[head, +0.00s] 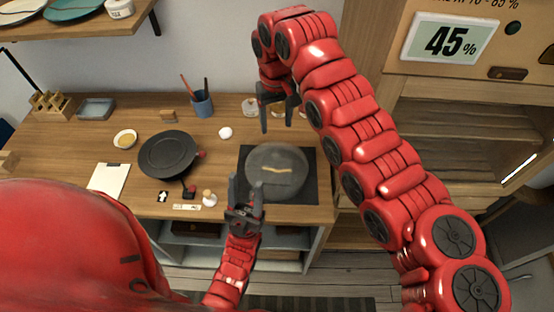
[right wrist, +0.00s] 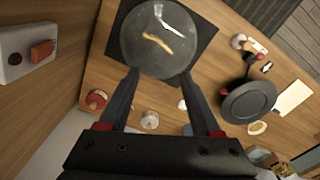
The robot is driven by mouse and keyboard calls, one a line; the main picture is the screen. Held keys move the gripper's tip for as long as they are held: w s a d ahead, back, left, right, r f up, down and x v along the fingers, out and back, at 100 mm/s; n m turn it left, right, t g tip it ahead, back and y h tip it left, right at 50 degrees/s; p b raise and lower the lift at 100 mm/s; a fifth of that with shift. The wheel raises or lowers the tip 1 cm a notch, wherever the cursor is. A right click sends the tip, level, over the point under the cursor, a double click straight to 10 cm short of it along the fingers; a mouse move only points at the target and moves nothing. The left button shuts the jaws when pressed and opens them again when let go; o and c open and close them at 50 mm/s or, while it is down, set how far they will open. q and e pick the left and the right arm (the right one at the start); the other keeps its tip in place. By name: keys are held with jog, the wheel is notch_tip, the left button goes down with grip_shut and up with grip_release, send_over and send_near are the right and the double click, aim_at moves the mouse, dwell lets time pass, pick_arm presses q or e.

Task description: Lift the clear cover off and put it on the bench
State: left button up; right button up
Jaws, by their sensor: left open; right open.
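The clear cover (head: 278,160) is a round, see-through dome on a dark square mat (head: 308,193) on the wooden bench (head: 130,205). A gold seam shows through it. In the right wrist view the cover (right wrist: 158,28) lies just beyond my open right fingertips (right wrist: 160,76). In the head view my right gripper (head: 278,112) is open, pointing down behind the cover. My left gripper (head: 246,192) is open at the cover's front left side. Neither gripper holds anything. I cannot tell whether any finger touches the cover.
A black round pan (head: 167,155) stands to the left, with a small brush-like item (head: 209,198) and a white pad (head: 109,180) nearby. A blue cup with tools (head: 202,104) and small jars (head: 249,107) stand at the back. A cabinet with a 45% display (head: 449,40) is at right.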

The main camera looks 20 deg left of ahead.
jog(key=p, duration=0.1)
send_over(277, 153)
jog(key=f, duration=0.6)
jog(key=shift+s+f, duration=0.25)
jog(key=shift+s, duration=0.1)
jog(key=shift+w+f, duration=0.15)
jog(key=shift+f, duration=0.5)
notch_tip(277, 153, down, 3)
jog(key=p, duration=0.3)
jog(key=shift+r, duration=0.2)
notch_tip(277, 153, down, 2)
jog(key=shift+w+f+p, duration=0.1)
jog(key=shift+f+p, duration=0.1)
jog(key=shift+p, duration=0.35)
jog(key=shift+f, duration=0.15)
grip_shut()
